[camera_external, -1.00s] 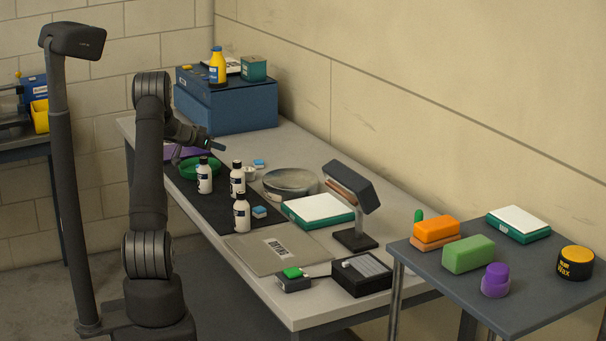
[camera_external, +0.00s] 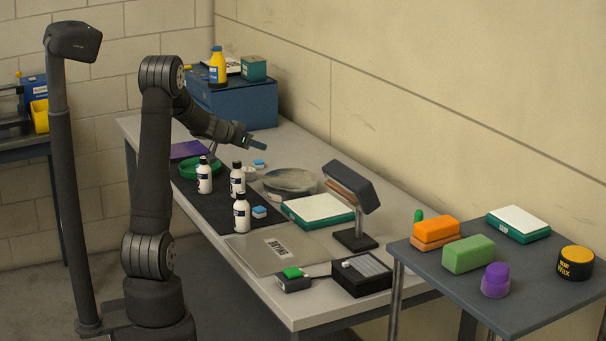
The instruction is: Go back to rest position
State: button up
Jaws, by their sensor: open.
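My gripper (camera_external: 256,146) is open and appears empty. It is raised above the bench in front of the blue toolbox (camera_external: 236,107), with its fingers pointing right and slightly down. Below it on a dark mat (camera_external: 190,189) stand several white bottles with black caps, one of them at the mat's middle (camera_external: 237,180). A green dish (camera_external: 199,167) and a small blue-and-white block (camera_external: 259,164) also lie below the gripper. The gripper touches none of these. The fingers are small in this view.
The grey bench (camera_external: 310,304) carries a round grey dish (camera_external: 290,183), a dark lamp-like stand (camera_external: 350,193) and a black box (camera_external: 361,276). A yellow bottle (camera_external: 217,68) stands on the toolbox. A side table (camera_external: 520,297) holds sponges and tins. The air around the gripper looks clear.

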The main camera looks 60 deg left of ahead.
jog(key=s+d+m+h, duration=0.1)
jog(key=d+m+h, duration=0.1)
jog(key=d, duration=1.8)
jog(key=s+d+f, duration=0.1)
jog(key=s+d, duration=0.3)
jog(key=d, duration=0.4)
jog(key=s+d+f+m+h, duration=0.1)
jog(key=s+d+f, duration=0.1)
jog(key=s+d, duration=0.2)
jog(key=shift+s+d, duration=0.2)
jog(key=shift+d, duration=1.65)
jog(key=shift+o, duration=0.5)
